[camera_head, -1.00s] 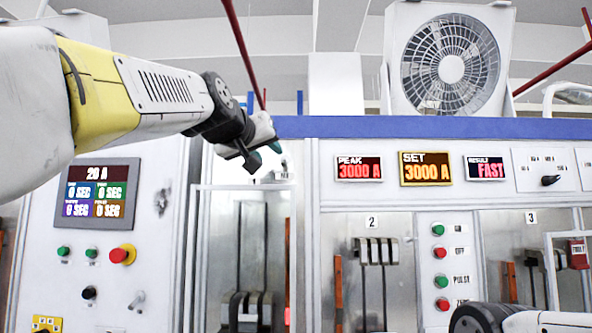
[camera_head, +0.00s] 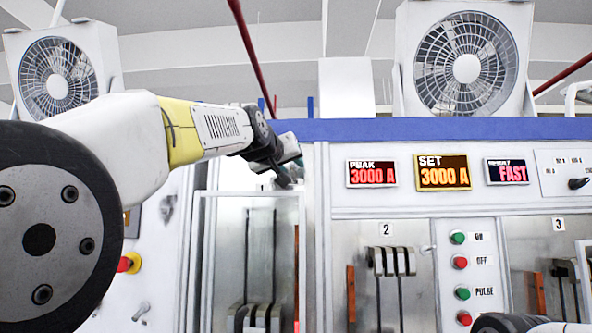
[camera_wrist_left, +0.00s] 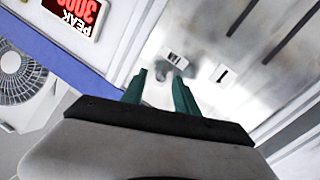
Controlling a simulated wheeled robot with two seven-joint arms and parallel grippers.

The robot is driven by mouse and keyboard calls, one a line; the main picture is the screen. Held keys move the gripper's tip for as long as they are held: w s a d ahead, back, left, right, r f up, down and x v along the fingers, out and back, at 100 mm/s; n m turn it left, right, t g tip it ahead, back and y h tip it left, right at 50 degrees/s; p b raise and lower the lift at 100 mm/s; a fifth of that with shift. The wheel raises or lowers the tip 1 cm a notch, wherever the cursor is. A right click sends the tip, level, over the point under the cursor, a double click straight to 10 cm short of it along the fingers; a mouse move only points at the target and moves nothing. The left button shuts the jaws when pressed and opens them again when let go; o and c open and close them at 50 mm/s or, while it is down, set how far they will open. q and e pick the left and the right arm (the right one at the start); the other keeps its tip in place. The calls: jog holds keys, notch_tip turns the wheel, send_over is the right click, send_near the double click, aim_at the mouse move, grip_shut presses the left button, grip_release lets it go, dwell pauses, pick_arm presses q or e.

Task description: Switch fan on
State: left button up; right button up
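One white box fan (camera_head: 467,68) stands on top of the cabinet at right. A second fan (camera_head: 58,77) stands at the upper left behind my left arm. I cannot tell whether either turns. My left gripper (camera_head: 287,180) is in front of the bay left of the PEAK display, below the blue rail. In the left wrist view, its two teal fingers (camera_wrist_left: 160,90) are apart. Between and beyond them are a small grey blurred part (camera_wrist_left: 160,73) and a small black-and-white plate (camera_wrist_left: 174,58). I cannot tell which is the fan's switch. My right gripper is not in view.
Several green and red buttons (camera_head: 460,262) line the panel right of bay 2. A red emergency button (camera_head: 130,262) is on the left panel. Part of my right arm shows at lower right.

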pick_arm(q)
jog(key=shift+w, duration=0.1)
grip_shut()
jog(key=shift+d+r, duration=0.1)
